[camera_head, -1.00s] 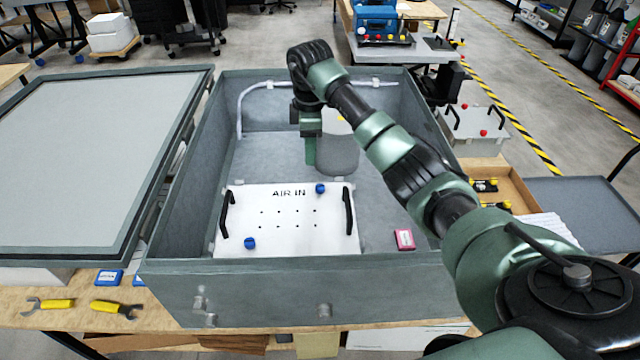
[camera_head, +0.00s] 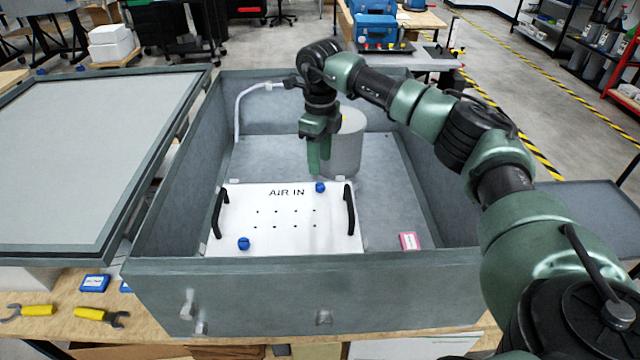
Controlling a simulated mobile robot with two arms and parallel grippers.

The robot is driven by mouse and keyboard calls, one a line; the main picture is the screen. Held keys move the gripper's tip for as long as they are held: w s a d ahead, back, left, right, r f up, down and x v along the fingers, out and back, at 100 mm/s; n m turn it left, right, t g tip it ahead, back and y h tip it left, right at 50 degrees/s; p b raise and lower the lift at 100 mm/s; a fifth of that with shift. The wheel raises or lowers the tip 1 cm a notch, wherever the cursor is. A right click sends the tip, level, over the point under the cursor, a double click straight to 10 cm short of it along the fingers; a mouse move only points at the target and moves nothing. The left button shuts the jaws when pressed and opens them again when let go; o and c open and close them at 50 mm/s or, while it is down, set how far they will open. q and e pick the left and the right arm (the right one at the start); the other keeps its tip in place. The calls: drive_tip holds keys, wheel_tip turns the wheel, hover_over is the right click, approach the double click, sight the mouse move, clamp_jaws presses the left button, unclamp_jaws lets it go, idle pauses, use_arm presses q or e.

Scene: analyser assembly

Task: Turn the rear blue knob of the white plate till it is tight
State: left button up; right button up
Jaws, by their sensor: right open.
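The white plate (camera_head: 285,235) marked AIR IN lies inside the grey open case (camera_head: 300,290), with a black handle on each side. Its rear blue knob (camera_head: 320,187) is at the back edge, right of the lettering. The front blue knob (camera_head: 244,243) is near the front left corner. My right gripper (camera_head: 318,168) points down just above and behind the rear knob, empty and open. Its fingertips look close to the knob, but I cannot tell whether they touch it. My left gripper is out of view.
A grey cylinder (camera_head: 345,150) stands in the case right behind my right gripper. A pink box (camera_head: 409,241) lies on the case floor at right. The case walls surround the plate. The open lid (camera_head: 90,160) is at left; yellow-handled wrenches (camera_head: 95,315) lie in front.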

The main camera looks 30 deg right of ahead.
sight(320, 185)
wheel_tip(320, 185, down, 7)
drive_tip(key=shift+r+p, duration=0.1)
drive_tip(key=shift+p, duration=1.15)
drive_tip(key=shift+f, duration=0.45)
clamp_jaws()
